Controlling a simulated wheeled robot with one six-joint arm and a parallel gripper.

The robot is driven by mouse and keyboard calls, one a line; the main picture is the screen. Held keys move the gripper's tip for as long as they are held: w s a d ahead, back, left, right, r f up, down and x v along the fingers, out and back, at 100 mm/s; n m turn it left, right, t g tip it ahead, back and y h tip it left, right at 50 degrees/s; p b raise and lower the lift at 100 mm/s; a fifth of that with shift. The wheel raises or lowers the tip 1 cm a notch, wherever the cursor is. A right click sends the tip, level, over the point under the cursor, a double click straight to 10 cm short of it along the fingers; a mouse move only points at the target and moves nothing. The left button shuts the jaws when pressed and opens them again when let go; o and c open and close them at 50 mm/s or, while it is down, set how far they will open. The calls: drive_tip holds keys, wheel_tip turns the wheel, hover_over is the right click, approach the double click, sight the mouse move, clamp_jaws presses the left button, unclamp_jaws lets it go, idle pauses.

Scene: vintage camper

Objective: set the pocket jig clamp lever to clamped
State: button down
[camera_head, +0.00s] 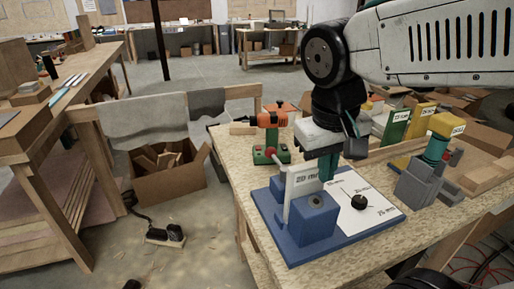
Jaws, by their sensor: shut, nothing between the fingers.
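A jig (330,247) with a blue base sits on the near part of the workbench. It carries a blue block (313,217) with a round hole, an upright white plate (302,186) marked 20 mm, and a white dial face with a black knob (359,202). My gripper (327,176) points down just above and behind the blue block, beside the white plate. Its green fingers are shut and empty. I cannot tell whether they touch the jig. No clamp lever can be made out clearly; my gripper and the plate hide part of the jig.
A red and green tool (270,138) stands behind the jig. A grey fixture (420,180) with green, red and yellow parts stands to the right, near green and yellow labelled panels (396,126). The workbench (232,151) has some bare surface left of the jig. A cardboard box (170,184) of offcuts sits on the floor.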

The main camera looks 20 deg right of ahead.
sight(277, 163)
drive_tip(key=w+a+h, duration=0.1)
drive_tip(key=w+a, duration=0.3)
drive_tip(key=w, duration=0.3)
drive_tip(key=w+a+m+t+h, duration=0.1)
drive_tip(key=w+a, duration=0.3)
drive_tip(key=w, duration=0.4)
drive_tip(key=w+a+m+t+h, duration=0.1)
drive_tip(key=w+a, duration=0.3)
drive_tip(key=w, duration=0.4)
drive_tip(key=shift+a+f+h, duration=0.2)
drive_tip(key=shift+a+h, duration=0.1)
drive_tip(key=shift+h, duration=0.5)
drive_tip(key=w+d+f, duration=0.1)
drive_tip(key=d+f, duration=0.8)
drive_tip(key=shift+w, duration=0.4)
drive_tip(key=shift+m, duration=0.3)
